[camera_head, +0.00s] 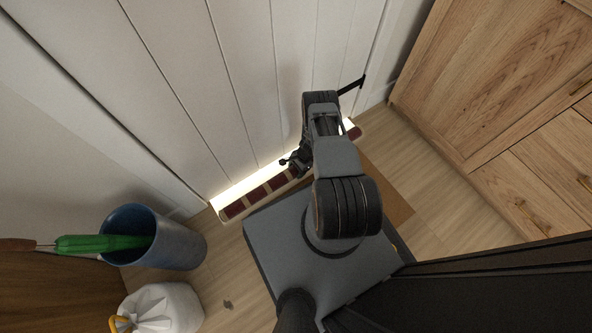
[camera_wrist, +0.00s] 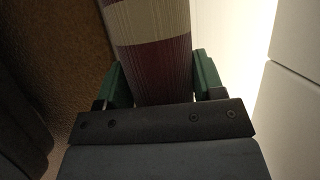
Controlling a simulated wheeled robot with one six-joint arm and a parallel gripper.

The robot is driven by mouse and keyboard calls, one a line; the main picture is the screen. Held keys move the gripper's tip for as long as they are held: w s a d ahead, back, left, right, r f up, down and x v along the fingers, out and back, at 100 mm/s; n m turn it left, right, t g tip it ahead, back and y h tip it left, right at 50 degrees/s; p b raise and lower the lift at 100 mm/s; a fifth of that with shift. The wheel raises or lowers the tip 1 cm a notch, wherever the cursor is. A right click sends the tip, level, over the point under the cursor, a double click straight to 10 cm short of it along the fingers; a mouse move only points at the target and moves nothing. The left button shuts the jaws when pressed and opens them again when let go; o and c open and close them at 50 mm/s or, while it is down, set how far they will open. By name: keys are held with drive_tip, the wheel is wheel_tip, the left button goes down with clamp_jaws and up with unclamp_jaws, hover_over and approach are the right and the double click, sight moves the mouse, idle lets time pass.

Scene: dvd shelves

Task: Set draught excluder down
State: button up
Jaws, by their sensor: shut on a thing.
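The draught excluder (camera_head: 257,197) is a long roll with dark red and cream blocks. In the head view it lies along the foot of the white panelled door (camera_head: 225,75), with a bright strip of light between it and the door. My gripper (camera_head: 297,166) is at its middle, partly hidden by my arm. In the wrist view my gripper (camera_wrist: 160,82) has its green fingers on either side of the draught excluder (camera_wrist: 150,45), shut on it. I cannot tell whether it rests on the floor or hangs just above it.
A blue bin (camera_head: 180,245) with a green umbrella (camera_head: 100,243) stands at the left. A white bag (camera_head: 165,308) is below it. A wooden cabinet (camera_head: 490,75) stands at the right. A brown mat (camera_head: 385,190) lies partly under my base. Bare floor (camera_head: 435,215) shows at the right.

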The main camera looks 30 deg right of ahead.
drive_tip(key=shift+f, duration=0.1)
drive_tip(key=o, duration=1.5)
drive_tip(key=p+v, duration=0.4)
drive_tip(key=v, duration=0.8)
drive_tip(key=shift+s, duration=0.1)
